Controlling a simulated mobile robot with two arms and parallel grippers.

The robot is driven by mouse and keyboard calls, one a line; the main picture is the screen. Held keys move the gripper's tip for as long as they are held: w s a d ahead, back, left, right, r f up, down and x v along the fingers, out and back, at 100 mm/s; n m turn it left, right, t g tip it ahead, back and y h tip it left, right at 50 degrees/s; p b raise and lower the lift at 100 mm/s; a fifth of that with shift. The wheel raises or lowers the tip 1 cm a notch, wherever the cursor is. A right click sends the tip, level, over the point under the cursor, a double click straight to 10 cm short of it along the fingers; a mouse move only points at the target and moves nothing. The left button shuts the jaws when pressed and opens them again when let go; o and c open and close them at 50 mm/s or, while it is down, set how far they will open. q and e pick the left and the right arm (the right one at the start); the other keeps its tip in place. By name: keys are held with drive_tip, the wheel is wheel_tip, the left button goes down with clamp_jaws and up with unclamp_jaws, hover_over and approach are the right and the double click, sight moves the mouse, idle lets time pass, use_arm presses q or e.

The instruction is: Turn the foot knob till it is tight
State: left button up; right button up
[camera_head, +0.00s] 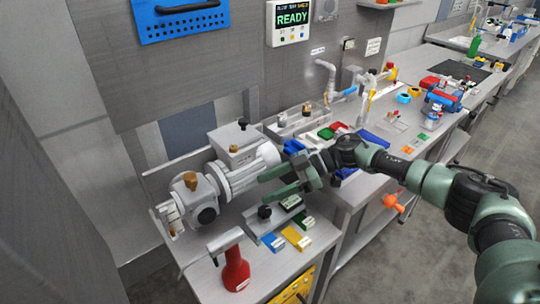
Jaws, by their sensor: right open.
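A white and grey machine (232,178) with a ribbed cylinder stands on the left end of the bench. A black round knob (264,212) sits low in front of it, on a grey plate (256,226); it may be the foot knob. How tight it is cannot be told. My right gripper (264,188) reaches in from the right, open, its two green fingers pointing left just above this knob. It appears apart from the knob, with nothing seen between the fingers. My left gripper is not in view.
Blue, yellow and green blocks (279,243) lie right of the plate. A red spray bottle (235,268) stands at the front left. A sink tap (328,78) and coloured items crowd the bench behind. A wall panel (292,18) reads READY. An orange knob (391,201) juts from the bench front.

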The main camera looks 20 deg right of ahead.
wheel_tip(320, 180, up, 12)
drive_tip(key=shift+f+b, duration=0.25)
drive_tip(key=shift+b, duration=0.1)
drive_tip(key=shift+a, duration=0.1)
